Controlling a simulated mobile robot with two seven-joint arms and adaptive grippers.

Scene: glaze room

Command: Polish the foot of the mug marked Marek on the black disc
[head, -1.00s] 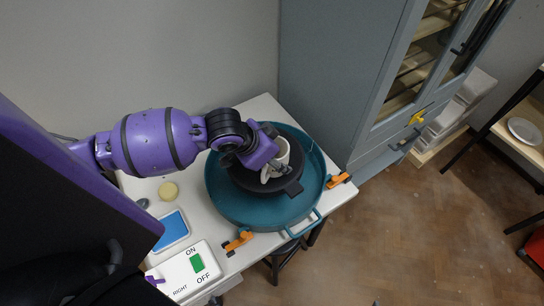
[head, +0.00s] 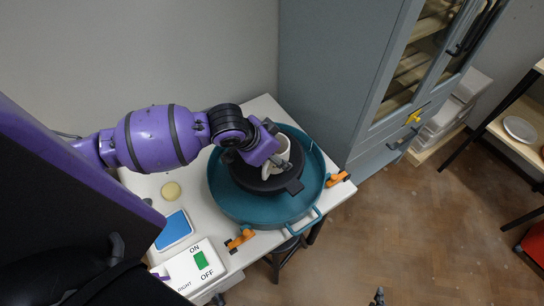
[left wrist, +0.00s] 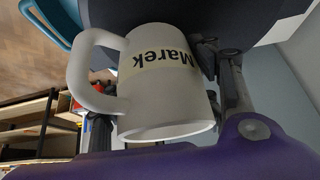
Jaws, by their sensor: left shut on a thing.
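The white mug marked Marek (head: 280,147) is at the black disc (head: 262,184), which sits inside a teal round basin (head: 236,213). In the left wrist view the mug (left wrist: 165,95) shows its name upside down, with its handle at the left and its foot end against the dark disc. Exact contact at the foot is hidden. My left gripper (head: 270,165) is shut on the mug, a finger on either side of it. A small dark tip at the bottom edge of the head view looks like my right gripper (head: 379,297); its jaws cannot be made out.
A switch box (head: 183,268) marked ON, OFF and RIGHT, with a green switch, lies at the front of the white table (head: 151,186). A blue pad (head: 174,230) and a yellow round piece (head: 171,190) lie left of the basin. Orange clamps (head: 240,239) flank it. A grey cabinet (head: 320,80) stands behind right.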

